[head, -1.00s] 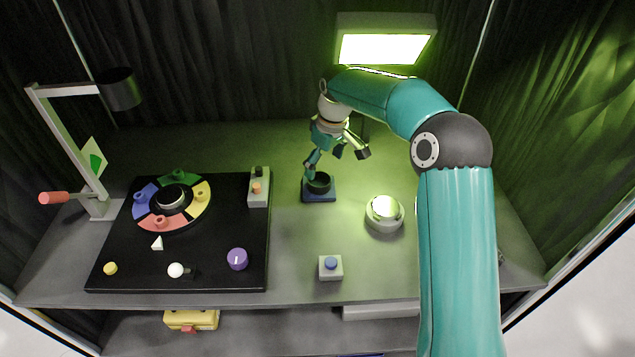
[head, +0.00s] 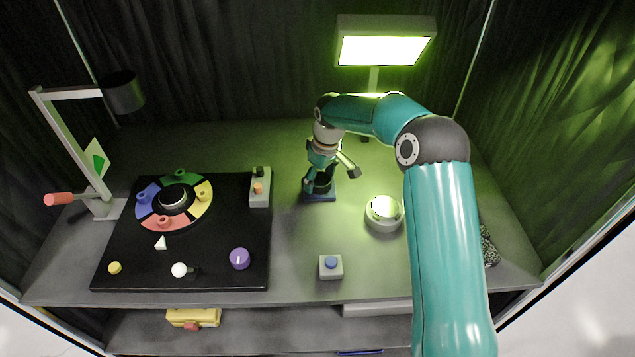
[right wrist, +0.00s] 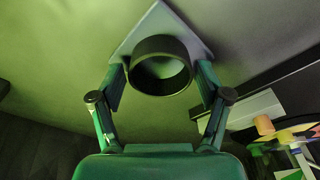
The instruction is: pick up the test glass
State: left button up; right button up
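My left gripper is not in view.
A grey box with a blue button (head: 331,266) is in front. A black board (head: 205,255) with a coloured ring fills the left. A lit panel (head: 383,50) stands behind my right arm.

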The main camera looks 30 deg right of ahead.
jog(key=c, duration=0.9)
jog(key=shift+o, duration=0.2)
jog(key=shift+r, duration=0.15)
